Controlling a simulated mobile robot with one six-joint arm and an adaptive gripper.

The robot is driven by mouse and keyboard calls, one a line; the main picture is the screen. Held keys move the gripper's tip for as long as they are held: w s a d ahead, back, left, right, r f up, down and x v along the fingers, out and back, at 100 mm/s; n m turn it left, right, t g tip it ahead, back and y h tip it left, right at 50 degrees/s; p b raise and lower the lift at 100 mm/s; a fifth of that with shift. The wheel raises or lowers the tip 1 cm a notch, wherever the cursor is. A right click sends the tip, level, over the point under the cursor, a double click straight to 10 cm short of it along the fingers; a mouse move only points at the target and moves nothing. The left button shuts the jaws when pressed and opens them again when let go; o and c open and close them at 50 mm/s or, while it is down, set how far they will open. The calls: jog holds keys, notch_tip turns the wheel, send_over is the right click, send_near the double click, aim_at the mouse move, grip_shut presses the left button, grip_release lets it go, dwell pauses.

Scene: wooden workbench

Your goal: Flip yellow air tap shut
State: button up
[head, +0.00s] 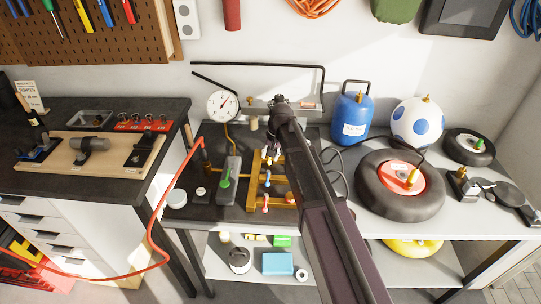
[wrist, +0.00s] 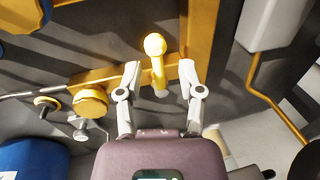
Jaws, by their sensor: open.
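The yellow tap lever (wrist: 155,46) has a rounded knob and shows in the wrist view, standing out from a yellow-orange manifold frame (wrist: 200,38). My gripper (wrist: 159,76) is open, with one pale finger on each side of the lever's lower part. I see gaps between the fingers and the lever, so nothing is held. In the head view the manifold (head: 253,190) stands on the dark bench mat, and my arm hides part of it. My gripper (head: 270,156) is at its upper part there, and the yellow tap cannot be made out clearly.
Blue (head: 267,181) and red (head: 265,204) taps are on the same manifold. A green-handled grey block (head: 229,182) stands left of it, with a pressure gauge (head: 222,104) behind. A blue tank (head: 352,118) and a black tyre (head: 372,190) stand to the right.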

jog(key=shift+a+m+t, duration=0.15)
jog(key=shift+a+m, duration=0.1)
jog(key=shift+m, duration=0.6)
jog(key=shift+a+m+t, duration=0.15)
jog(key=shift+a+m, duration=0.1)
jog(key=shift+m, duration=0.6)
jog(key=m, duration=0.2)
jog(key=a+m, duration=0.1)
jog(key=shift+w+m+t+h, duration=0.25)
jog(key=shift+m+t+h, duration=0.05)
notch_tip(320, 180, up, 14)
jog(key=s+d+p, duration=0.2)
jog(key=p, duration=1.2)
jog(key=s+d+f+n+h+b, duration=0.15)
jog(key=s+d+n, duration=0.25)
jog(key=s+d, duration=0.45)
jog(key=s+d+f+n+b, duration=0.2)
jog(key=s+d+n, duration=0.1)
jog(key=s+d, duration=0.55)
jog(key=shift+n+g, duration=0.5)
jog(key=shift+g, duration=0.2)
jog(key=shift+s+d+f+b, duration=0.4)
jog(key=shift+s+f+b, duration=0.25)
jog(key=shift+f+b, duration=0.95)
jog(key=shift+s+d+f+b, duration=0.4)
jog(key=shift+s+f+b, duration=0.2)
jog(key=shift+f+b, duration=1)
jog(key=shift+s+d+f+b, duration=0.4)
jog(key=shift+s+f+b, duration=0.25)
jog(key=shift+f+b, duration=0.95)
